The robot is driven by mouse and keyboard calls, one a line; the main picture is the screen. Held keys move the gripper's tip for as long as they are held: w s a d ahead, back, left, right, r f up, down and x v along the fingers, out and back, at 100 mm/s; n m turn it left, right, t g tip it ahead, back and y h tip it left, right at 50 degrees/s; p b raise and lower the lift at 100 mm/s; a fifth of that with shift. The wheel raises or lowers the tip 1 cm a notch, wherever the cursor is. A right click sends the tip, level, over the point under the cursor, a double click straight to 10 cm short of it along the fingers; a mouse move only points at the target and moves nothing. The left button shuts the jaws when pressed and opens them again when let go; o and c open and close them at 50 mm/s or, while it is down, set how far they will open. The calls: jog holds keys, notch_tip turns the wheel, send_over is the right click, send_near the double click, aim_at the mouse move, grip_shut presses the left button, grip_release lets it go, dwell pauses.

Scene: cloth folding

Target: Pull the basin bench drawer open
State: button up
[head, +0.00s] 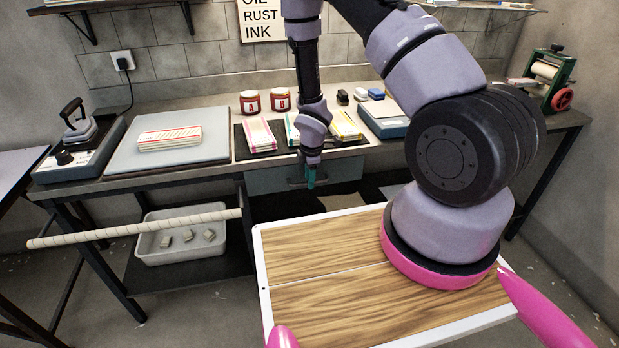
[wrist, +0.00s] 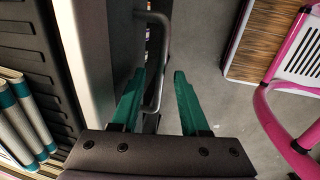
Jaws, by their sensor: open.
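The bench drawer has a grey front (head: 268,181) under the bench top, and it looks shut, flush below the edge. Its bar handle (wrist: 163,55) shows in the wrist view, standing off a dark grey front. In the head view the handle is partly hidden behind my gripper (head: 311,178). My gripper has teal fingers, is open and points down at the drawer front. In the wrist view the handle bar lies between the two fingertips (wrist: 160,73), with a gap visible on the right side. Whether the left finger touches it, I cannot tell.
The bench top (head: 218,167) holds card stacks, two red jars (head: 265,102) and a scale-like device (head: 78,140). A wrapped pole (head: 135,228) sticks out at left above a white basin (head: 180,250) on the lower shelf. Floor space lies in front of the drawer.

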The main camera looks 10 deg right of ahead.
grip_shut()
dwell(1.4)
